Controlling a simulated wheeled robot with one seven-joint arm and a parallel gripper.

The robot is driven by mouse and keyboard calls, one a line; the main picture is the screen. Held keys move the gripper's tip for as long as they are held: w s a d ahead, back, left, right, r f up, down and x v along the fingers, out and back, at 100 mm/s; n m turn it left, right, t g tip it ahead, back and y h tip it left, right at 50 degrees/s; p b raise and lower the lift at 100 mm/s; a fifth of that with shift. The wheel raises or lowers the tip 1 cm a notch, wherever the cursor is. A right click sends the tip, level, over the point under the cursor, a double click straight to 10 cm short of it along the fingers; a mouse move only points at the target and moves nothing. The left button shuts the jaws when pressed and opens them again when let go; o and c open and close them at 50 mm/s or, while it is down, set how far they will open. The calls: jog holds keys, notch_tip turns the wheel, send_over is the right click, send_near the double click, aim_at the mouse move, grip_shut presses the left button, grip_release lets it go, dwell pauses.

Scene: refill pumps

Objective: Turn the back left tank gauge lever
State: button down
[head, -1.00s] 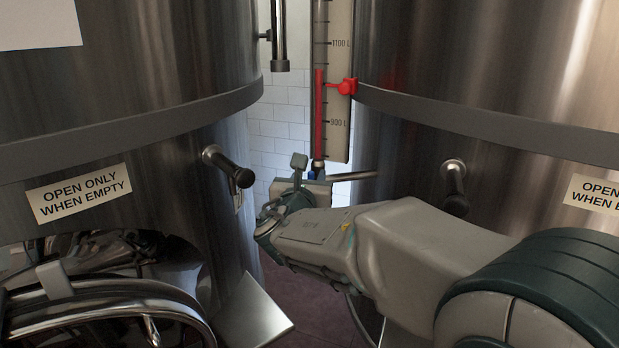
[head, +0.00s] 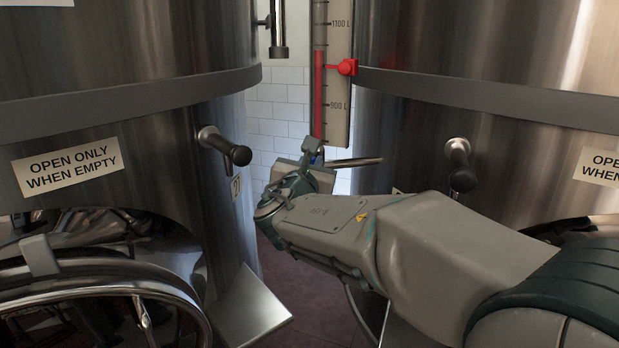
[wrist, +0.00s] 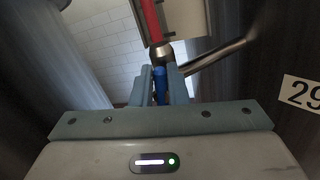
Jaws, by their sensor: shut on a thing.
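The tank gauge (head: 338,110) is an upright scale with a red column, between two large steel tanks. Its blue lever (wrist: 160,84) sits under the tube's metal fitting (wrist: 160,54) in the wrist view. My gripper (wrist: 159,88) is shut on the blue lever, one finger on either side. The lever points down towards my palm in that view. In the head view my gripper (head: 313,153) is just below the gauge's lower end, and its fingers mostly hide the lever.
A thin steel pipe (head: 357,161) runs right from the fitting, close to my fingers. The left tank (head: 150,105) and right tank (head: 450,145) flank the narrow gap, each with a protruding black-ended tap (head: 238,154).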

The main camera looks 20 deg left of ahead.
jog(key=f+m+h+b, duration=0.1)
jog(key=m+b, duration=0.5)
jog(key=b, duration=0.2)
jog(key=d+f+m+t+h+b, duration=0.1)
jog(key=m+b, duration=0.5)
jog(key=b, duration=0.2)
jog(key=f+m+t+h+b, duration=0.1)
jog(key=m+b, duration=0.4)
jog(key=b, duration=0.3)
jog(key=shift+d+m+h, duration=0.3)
jog(key=shift+d+m, duration=0.05)
jog(key=shift+m, duration=0.05)
jog(key=shift+m+b, duration=0.3)
jog(key=shift+b, duration=0.05)
jog(key=c, duration=1.4)
grip_release()
jog(key=shift+s, duration=0.1)
jog(key=shift+c, duration=0.2)
jog(key=p+v, duration=0.1)
jog(key=v, duration=1.2)
jog(key=shift+s+a, duration=0.15)
jog(key=shift+s, duration=0.25)
